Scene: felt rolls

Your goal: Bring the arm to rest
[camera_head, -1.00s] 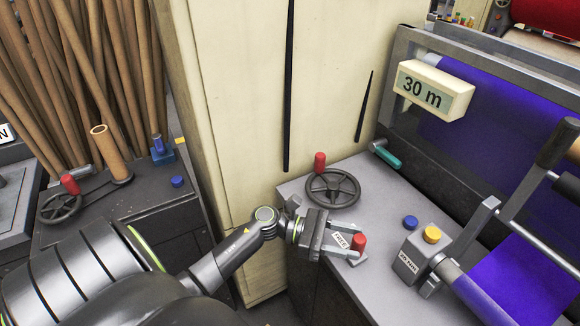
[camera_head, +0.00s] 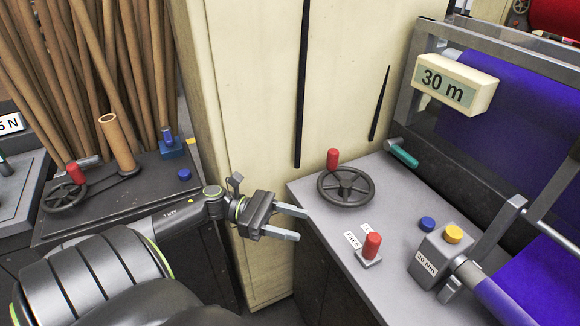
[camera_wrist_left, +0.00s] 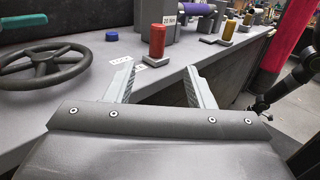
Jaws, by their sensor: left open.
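My left gripper (camera_head: 290,222) is open and empty in the head view. It hangs in front of the cream panel, just left of the grey bench's edge, apart from the red-knobbed lever (camera_head: 372,246). In the left wrist view the two fingers (camera_wrist_left: 158,86) point toward the bench, with the red knob (camera_wrist_left: 157,42) beyond them. Labels lie beside the lever; one seems to read FREE. My right gripper is in neither view.
The grey bench (camera_head: 310,192) carries a black handwheel (camera_head: 345,187), a blue button (camera_head: 427,223) and a yellow-topped block (camera_head: 453,235). A 30 m display (camera_head: 455,83) hangs before a purple roll (camera_head: 520,100). Brown tubes (camera_head: 100,60) stand at left above a second handwheel (camera_head: 64,198).

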